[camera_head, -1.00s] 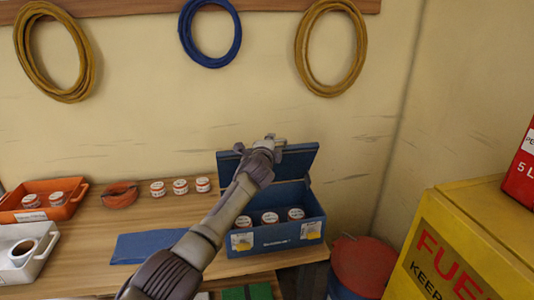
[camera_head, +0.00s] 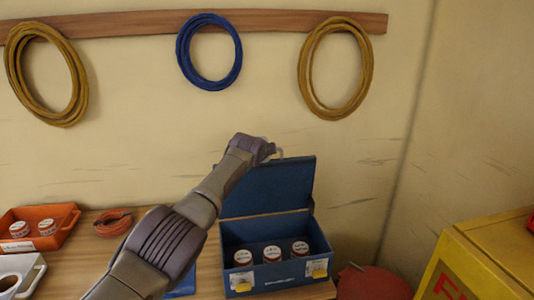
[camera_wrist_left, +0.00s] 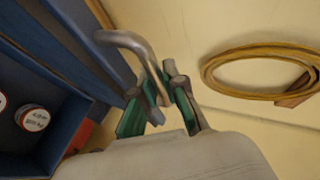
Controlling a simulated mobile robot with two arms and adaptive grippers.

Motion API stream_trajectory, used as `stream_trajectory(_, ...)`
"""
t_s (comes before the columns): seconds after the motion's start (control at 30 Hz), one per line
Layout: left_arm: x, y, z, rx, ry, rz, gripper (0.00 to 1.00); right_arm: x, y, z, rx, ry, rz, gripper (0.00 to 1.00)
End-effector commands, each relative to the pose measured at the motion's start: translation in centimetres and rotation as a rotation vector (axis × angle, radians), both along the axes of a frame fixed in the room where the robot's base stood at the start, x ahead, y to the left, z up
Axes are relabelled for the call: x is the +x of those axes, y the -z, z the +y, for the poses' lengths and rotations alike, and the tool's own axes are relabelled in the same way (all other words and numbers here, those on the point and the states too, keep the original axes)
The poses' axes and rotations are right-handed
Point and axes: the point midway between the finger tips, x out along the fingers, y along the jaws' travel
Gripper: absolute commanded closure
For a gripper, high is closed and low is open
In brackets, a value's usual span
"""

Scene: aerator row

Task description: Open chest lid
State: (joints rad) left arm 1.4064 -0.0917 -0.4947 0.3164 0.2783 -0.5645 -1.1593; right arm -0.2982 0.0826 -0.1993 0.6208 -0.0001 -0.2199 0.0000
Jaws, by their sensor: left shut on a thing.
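The blue chest (camera_head: 275,281) stands on the wooden table against the wall, with several white-and-red tins (camera_head: 272,253) inside. Its blue lid (camera_head: 265,190) stands raised, close to upright, at the back of the chest. My left arm reaches over from the lower left. My left gripper (camera_head: 272,152) is at the lid's top edge, and its fingertips are mostly hidden in the head view. In the left wrist view my left gripper (camera_wrist_left: 165,98) is shut on the bent metal lid handle (camera_wrist_left: 131,44). My right gripper is in neither view.
An orange tray (camera_head: 50,238) with tins and a white tray (camera_head: 22,272) are at the left, near an orange coil (camera_head: 113,222). A yellow fuel cabinet (camera_head: 470,262) and a red drum (camera_head: 370,284) stand right. Hose coils (camera_head: 209,52) hang above.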

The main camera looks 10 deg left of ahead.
Motion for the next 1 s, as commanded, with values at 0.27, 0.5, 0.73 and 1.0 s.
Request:
stream_trajectory(0.27, 0.06, 0.01, 0.04, -0.005, 0.001, 0.014, 1.00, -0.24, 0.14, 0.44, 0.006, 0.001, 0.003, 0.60)
stream_trajectory(0.5, 0.07, 0.01, 0.04, -0.005, 0.001, 0.015, 1.00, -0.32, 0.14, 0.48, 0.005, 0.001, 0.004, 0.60)
stream_trajectory(0.73, 0.07, 0.03, 0.05, -0.005, 0.000, 0.015, 0.69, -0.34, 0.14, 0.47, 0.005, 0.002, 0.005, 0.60)
stream_trajectory(1.0, 0.07, 0.07, 0.08, -0.005, 0.000, 0.015, 0.63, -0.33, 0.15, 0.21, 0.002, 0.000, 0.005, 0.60)
